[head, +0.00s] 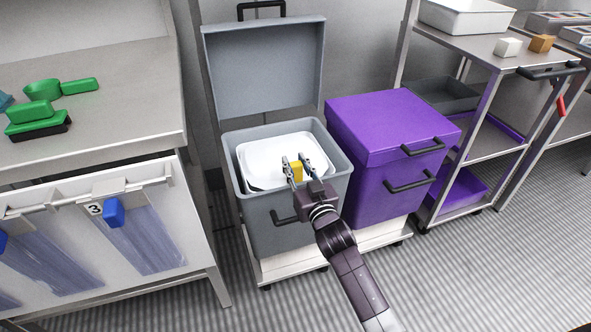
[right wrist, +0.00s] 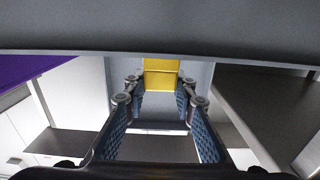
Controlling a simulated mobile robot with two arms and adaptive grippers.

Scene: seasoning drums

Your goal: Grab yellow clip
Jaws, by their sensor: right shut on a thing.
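The yellow clip (head: 296,174) is a small block over the white contents (head: 262,158) of the open grey bin (head: 345,160). My right gripper (head: 295,161) reaches in over the bin's front rim and is shut on the clip, with a finger on each side of it. In the right wrist view the clip (right wrist: 161,74) shows bright yellow between the fingertips (right wrist: 160,84). Whether the clip touches the white contents is hard to tell. My left gripper is not in view.
The grey bin's lid (head: 265,70) stands open behind. A closed purple bin (head: 375,130) stands to the right, beside a metal shelf cart (head: 490,55).

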